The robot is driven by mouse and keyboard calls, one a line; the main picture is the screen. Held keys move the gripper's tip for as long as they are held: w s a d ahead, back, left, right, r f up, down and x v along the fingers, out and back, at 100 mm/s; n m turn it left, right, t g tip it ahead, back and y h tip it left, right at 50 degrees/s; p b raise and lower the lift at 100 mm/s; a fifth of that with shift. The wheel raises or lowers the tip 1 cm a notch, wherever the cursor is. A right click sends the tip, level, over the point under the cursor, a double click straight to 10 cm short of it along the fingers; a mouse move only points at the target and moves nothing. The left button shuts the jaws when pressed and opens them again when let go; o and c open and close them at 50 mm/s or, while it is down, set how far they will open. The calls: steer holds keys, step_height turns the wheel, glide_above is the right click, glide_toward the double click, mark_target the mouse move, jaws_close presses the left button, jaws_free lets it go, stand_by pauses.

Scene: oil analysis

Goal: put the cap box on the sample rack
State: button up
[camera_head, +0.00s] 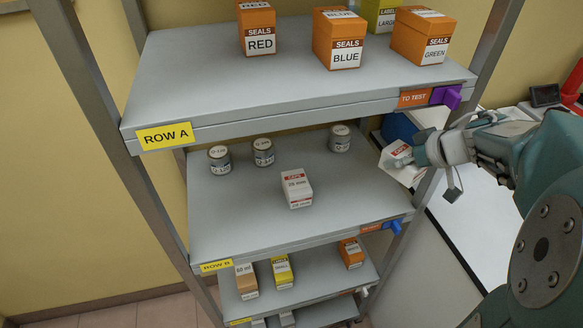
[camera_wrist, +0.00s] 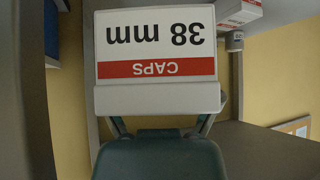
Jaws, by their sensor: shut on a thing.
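My gripper (camera_head: 424,155) is shut on a white cap box (camera_head: 396,155) with a red band, at the right of the rack in the camera_head view. In the wrist view the held cap box (camera_wrist: 158,45) reads "CAPS 38 mm" upside down and fills the upper middle. The sample rack (camera_head: 250,215) is a grey metal shelf unit with several levels. Another white caps box (camera_head: 298,188), marked 28 mm, stands on the middle shelf. The held box is beside the rack's right post, apart from the middle shelf's standing box.
Several small tins (camera_head: 263,152) stand at the back of the middle shelf. Orange seals boxes (camera_head: 340,38) stand on the top shelf. Small boxes (camera_head: 282,272) stand on the lower shelf. A white bench (camera_head: 465,225) lies to the right. The middle shelf's front right is clear.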

steer(key=w+a+f, duration=0.2)
steer(key=a+f, duration=0.1)
steer(key=w+a+f, duration=0.2)
steer(key=a+f, duration=0.1)
steer(key=a, duration=0.1)
steer(key=w+a+f, duration=0.3)
steer(key=a, duration=0.1)
steer(key=shift+a+f, duration=0.2)
steer(key=f, duration=0.3)
steer(key=shift+w+a+f, duration=0.1)
steer(key=shift+a+f, duration=0.15)
steer(key=shift+f, duration=0.1)
steer(key=o, duration=1)
steer(key=shift+o, duration=0.2)
